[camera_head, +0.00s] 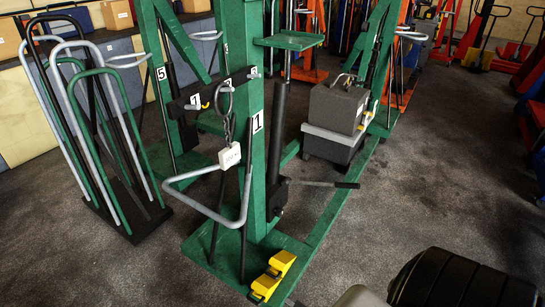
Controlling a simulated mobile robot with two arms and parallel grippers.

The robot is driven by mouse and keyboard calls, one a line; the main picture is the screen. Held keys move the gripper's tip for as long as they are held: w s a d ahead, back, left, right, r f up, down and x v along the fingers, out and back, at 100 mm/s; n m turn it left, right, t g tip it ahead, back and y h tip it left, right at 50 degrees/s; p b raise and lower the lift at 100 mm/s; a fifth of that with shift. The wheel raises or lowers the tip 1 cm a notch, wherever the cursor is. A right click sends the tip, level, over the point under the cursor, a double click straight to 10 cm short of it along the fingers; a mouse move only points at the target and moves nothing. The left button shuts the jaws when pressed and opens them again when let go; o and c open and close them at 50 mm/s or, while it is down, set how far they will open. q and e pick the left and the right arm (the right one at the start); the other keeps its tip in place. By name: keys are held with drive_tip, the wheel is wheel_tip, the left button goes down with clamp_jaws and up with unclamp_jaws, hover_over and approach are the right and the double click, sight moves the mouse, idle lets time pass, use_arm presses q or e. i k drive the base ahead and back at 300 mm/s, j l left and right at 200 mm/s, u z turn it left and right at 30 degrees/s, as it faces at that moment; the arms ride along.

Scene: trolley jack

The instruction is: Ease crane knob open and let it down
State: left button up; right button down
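The green crane (251,130) with a "1" label stands upright in the middle. A black upright cylinder (278,125) runs beside its post, with a dark pump body (276,197) at the lower end. A chain with a ring (224,100) and a white tag (229,155) hangs at the post's left. The release knob is too small or hidden to make out. Neither of my grippers is in view.
Yellow blocks (273,277) sit on the crane's base. A grey U-shaped handle (213,202) juts left. A rack of curved handles (147,225) stands left. Dark cases (337,112) stand behind. A ribbed black object (460,280) fills the lower right. Floor at right (430,170) is clear.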

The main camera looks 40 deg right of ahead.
sight(279, 212)
drive_tip(key=i+l, duration=0.1)
drive_tip(key=l, duration=0.65)
drive_tip(key=i+l, duration=0.1)
drive_tip(key=l, duration=0.65)
drive_tip(key=i+l, duration=0.1)
drive_tip(key=l, duration=0.65)
drive_tip(key=i+l, duration=0.1)
drive_tip(key=l, duration=0.6)
drive_tip(key=u, duration=0.05)
